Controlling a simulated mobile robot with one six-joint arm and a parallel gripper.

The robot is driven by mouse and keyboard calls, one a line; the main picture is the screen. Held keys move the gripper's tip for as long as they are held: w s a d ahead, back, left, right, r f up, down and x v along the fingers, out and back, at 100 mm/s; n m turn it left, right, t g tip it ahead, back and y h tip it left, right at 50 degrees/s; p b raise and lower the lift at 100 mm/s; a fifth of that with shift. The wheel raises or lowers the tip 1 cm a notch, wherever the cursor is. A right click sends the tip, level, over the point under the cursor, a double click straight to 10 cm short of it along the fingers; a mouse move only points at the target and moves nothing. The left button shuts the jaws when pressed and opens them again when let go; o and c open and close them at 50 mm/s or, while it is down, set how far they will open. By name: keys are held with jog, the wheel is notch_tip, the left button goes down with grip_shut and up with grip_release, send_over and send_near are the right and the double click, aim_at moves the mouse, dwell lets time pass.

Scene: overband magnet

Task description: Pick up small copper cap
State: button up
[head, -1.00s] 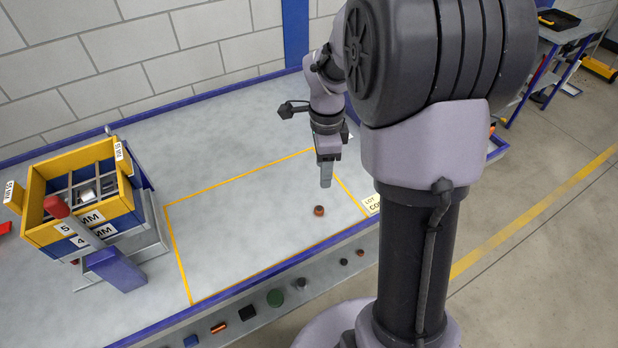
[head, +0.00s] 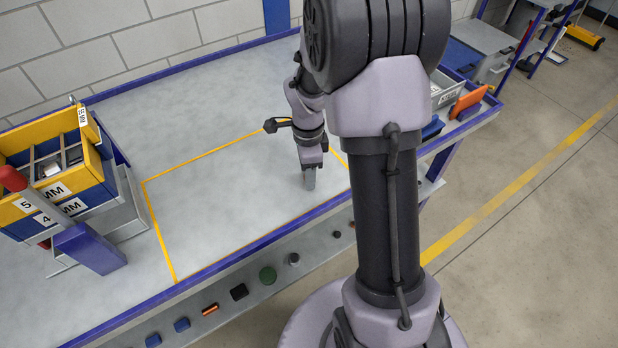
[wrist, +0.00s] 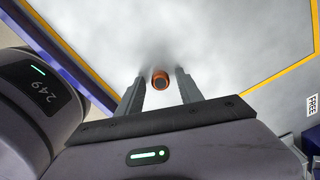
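The small copper cap (wrist: 160,79) shows in the wrist view as a round orange-copper piece with a dark centre. It lies on the grey table top, inside the yellow-lined rectangle. My gripper (wrist: 159,86) is open, with one finger on each side of the cap and a gap to each. The head view shows my gripper (head: 309,183) pointing down at the table inside the yellow outline. There the cap is hidden behind the fingers. I cannot tell whether the fingertips touch the table.
A yellow and blue sieve box (head: 95,165) with a red-tipped lever stands at the left. Several small pieces lie on the front ledge, among them a green disc (head: 267,275). A grey bin (head: 445,90) and an orange item (head: 468,104) are at the right. The marked rectangle is otherwise clear.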

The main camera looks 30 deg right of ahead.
grip_shut()
